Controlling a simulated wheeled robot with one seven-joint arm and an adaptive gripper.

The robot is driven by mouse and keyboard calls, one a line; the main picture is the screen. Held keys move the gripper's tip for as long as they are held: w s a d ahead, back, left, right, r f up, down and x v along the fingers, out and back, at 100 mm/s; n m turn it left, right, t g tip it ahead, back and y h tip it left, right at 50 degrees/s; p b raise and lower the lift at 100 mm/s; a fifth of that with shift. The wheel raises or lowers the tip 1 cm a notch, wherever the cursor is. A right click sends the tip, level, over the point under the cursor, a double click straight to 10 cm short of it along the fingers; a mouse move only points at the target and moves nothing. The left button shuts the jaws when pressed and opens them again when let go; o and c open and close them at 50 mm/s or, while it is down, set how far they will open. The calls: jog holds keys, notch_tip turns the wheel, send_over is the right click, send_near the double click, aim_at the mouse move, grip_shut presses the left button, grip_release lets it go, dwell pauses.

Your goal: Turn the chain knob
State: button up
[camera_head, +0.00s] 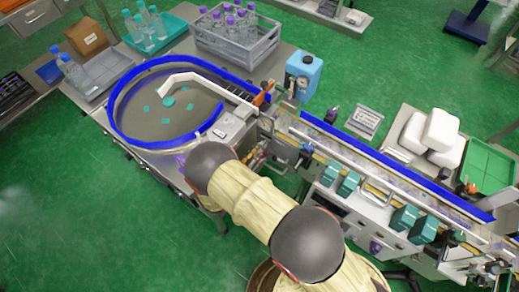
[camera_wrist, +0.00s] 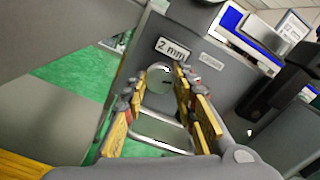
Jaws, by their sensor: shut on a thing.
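The chain knob (camera_wrist: 159,77) is a round grey knob on a grey panel in the wrist view. A white plate reading "2 mm" (camera_wrist: 173,50) is just above it, and a smaller label (camera_wrist: 212,62), too blurred to read surely, is to its right. My gripper (camera_wrist: 160,82) has yellow-padded fingers on both sides of the knob and is shut on it. In the head view my arm hides the knob and my gripper.
A turntable with a blue rim (camera_head: 165,62) and a conveyor (camera_head: 400,172) with blue rails stand beyond my arm. A grey crate of bottles (camera_head: 235,40) and a blue canister (camera_head: 302,75) are behind. Green floor (camera_head: 70,200) is clear at the left.

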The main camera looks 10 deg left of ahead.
jog(key=shift+f, duration=0.1)
jog(key=o, duration=1.1)
jog(key=shift+o, duration=0.3)
jog(key=v, duration=1.2)
